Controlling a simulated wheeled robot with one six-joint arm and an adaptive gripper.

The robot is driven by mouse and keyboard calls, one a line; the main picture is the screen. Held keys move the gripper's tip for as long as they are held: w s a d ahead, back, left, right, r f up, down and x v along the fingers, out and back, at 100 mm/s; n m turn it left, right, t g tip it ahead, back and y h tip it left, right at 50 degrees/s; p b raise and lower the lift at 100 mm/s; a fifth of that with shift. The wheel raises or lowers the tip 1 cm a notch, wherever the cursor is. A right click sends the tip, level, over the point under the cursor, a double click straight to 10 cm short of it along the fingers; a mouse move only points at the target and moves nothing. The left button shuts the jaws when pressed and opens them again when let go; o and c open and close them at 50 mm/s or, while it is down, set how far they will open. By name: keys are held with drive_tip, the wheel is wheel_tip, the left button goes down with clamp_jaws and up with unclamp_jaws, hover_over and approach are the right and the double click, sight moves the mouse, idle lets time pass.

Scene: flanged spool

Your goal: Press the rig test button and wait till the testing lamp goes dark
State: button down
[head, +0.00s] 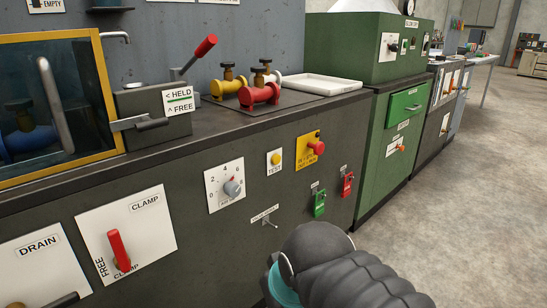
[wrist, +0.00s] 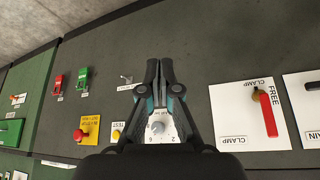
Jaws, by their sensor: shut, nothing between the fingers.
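The test button (head: 276,158) is a yellow round button on a white plate marked TEST, on the dark cabinet front. It also shows in the wrist view (wrist: 116,135), left of my gripper. My gripper (wrist: 160,66) is shut and empty, its dark fingertips together in front of the cabinet panel, apart from the button in the picture. In the head view my arm fills the lower middle and its fingertips are hidden. I cannot make out a lamp marked as the testing lamp in either view.
A numbered dial (head: 232,188) is left of the button. A red mushroom button on a yellow plate (head: 317,148) is to its right. A toggle switch (head: 270,223), green tag (head: 319,205) and red tag (head: 347,184) are lower. A red clamp lever (head: 119,250) sticks out at left.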

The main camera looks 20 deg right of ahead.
drive_tip(key=w+d+r+m+y, duration=0.1)
drive_tip(key=w+d+r+m, duration=0.3)
drive_tip(key=w+m, duration=0.35)
drive_tip(key=w+d+r+m+t+y, duration=0.1)
drive_tip(key=w+d+r+m, duration=0.25)
drive_tip(key=w+m, duration=0.35)
drive_tip(key=w+d+r+m, duration=0.3)
drive_tip(key=w+d+m, duration=0.25)
drive_tip(key=m, duration=0.25)
drive_tip(key=w+d+r+m+t+y, duration=0.1)
drive_tip(key=w+d+r+m, duration=0.1)
drive_tip(key=w+d+m, duration=0.5)
drive_tip(key=d+m, duration=0.2)
drive_tip(key=d, duration=0.1)
drive_tip(key=shift+w+t, duration=0.15)
drive_tip(key=shift+t, duration=0.25)
drive_tip(key=shift+m, duration=0.25)
drive_tip(key=b, duration=0.1)
approach(278, 163)
drive_tip(key=s+f+x, duration=0.1)
drive_tip(key=x, duration=0.4)
drive_tip(key=shift+w+a, duration=0.2)
drive_tip(key=shift+w, duration=0.7)
